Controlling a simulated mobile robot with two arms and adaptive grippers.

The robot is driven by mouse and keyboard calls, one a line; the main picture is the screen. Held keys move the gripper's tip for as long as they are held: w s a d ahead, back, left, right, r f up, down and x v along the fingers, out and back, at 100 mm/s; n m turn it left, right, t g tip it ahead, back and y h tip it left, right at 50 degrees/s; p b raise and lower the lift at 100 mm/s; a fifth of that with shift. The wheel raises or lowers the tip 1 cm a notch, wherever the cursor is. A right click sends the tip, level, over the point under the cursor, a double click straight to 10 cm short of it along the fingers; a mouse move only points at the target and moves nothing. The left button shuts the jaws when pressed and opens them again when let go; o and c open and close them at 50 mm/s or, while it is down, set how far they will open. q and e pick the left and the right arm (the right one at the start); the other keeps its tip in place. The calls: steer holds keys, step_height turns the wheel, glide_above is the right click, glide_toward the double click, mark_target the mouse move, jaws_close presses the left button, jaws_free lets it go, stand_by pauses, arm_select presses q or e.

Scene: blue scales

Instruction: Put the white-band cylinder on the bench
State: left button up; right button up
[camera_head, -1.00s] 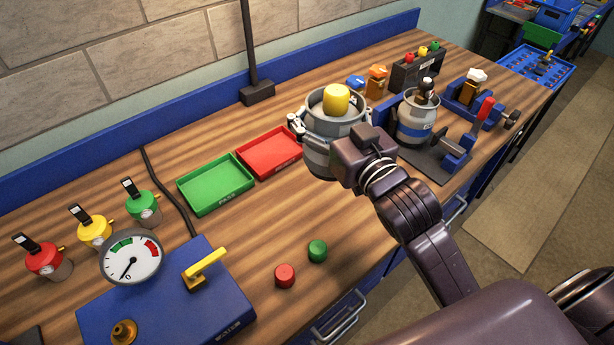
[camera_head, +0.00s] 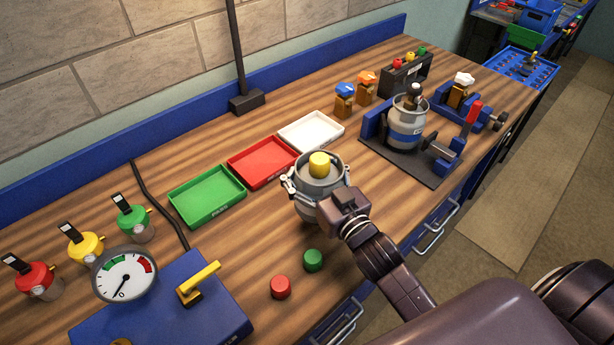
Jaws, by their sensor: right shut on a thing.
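My right gripper (camera_head: 316,190) is shut around a grey metal cylinder (camera_head: 329,165) with a yellow knob (camera_head: 319,164) on top. The cylinder is upright over the front middle of the wooden bench (camera_head: 248,240), in front of the red and white trays. I cannot tell whether its base touches the bench, and the gripper hides most of its side, so its band is hard to make out. A second grey cylinder (camera_head: 407,124), with a blue band and a dark valve, stands in the blue vise fixture at the right. My left gripper is out of view.
A green tray (camera_head: 207,211), a red tray (camera_head: 234,172) and a white tray (camera_head: 335,126) line the bench. Red (camera_head: 280,288) and green (camera_head: 313,260) caps lie near the front. A gauge box (camera_head: 160,306) stands at the left front.

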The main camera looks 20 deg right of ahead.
mark_target(307, 176)
step_height(307, 176, down, 4)
steer(key=shift+r, duration=0.25)
steer(key=shift+f, duration=0.1)
steer(key=o, duration=1.3)
steer(key=shift+f, duration=0.3)
steer(key=o, duration=0.7)
steer(key=shift+r, duration=0.1)
steer(key=shift+o, duration=0.2)
